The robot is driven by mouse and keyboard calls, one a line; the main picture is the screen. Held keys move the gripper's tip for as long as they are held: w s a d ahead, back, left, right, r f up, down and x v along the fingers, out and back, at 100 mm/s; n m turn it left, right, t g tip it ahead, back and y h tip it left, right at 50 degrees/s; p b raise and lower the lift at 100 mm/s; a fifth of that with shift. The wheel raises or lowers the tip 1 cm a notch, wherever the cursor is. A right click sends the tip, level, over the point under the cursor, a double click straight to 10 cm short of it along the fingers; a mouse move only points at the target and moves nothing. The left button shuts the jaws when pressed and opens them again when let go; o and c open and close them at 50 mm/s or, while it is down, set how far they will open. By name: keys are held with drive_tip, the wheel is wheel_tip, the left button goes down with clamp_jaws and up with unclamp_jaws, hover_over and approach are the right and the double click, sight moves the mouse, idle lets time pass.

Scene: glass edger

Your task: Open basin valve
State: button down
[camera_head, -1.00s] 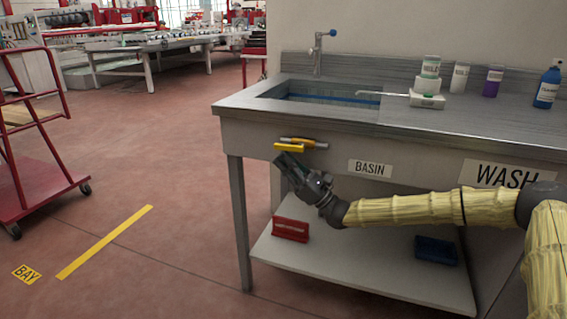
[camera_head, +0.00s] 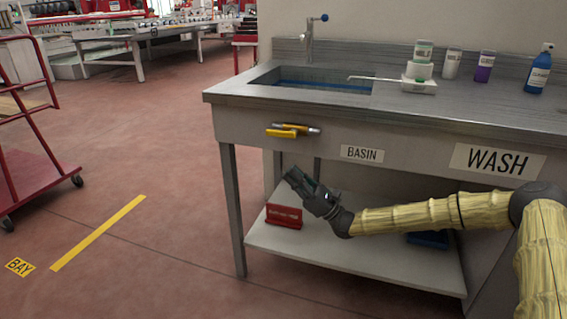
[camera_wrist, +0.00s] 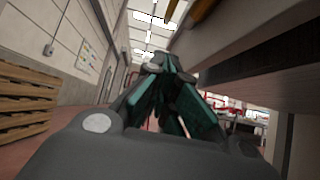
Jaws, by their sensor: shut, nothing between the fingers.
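The basin valve (camera_head: 293,130), with a yellow lever and a metal body, sits on the front panel of the wash bench, left of the BASIN label (camera_head: 362,154). The lever lies nearly level, roughly along the valve body. My gripper (camera_head: 289,173) is shut and empty below the valve, clear of it, its fingers pointing up and left. In the wrist view the dark green fingers of my gripper (camera_wrist: 165,62) meet at their tips. A yellow-orange part, likely the lever (camera_wrist: 203,9), shows at the top edge there.
The bench's sunken basin (camera_head: 315,80) has a tap (camera_head: 310,42) behind it. A scale with a cup (camera_head: 420,86), two containers and a blue bottle (camera_head: 538,72) stand on the bench. A red box (camera_head: 284,215) lies on the lower shelf. A red cart (camera_head: 35,180) stands left; floor between is clear.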

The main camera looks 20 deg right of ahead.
drive_tip(key=shift+v, duration=1.75)
drive_tip(key=shift+a, duration=0.1)
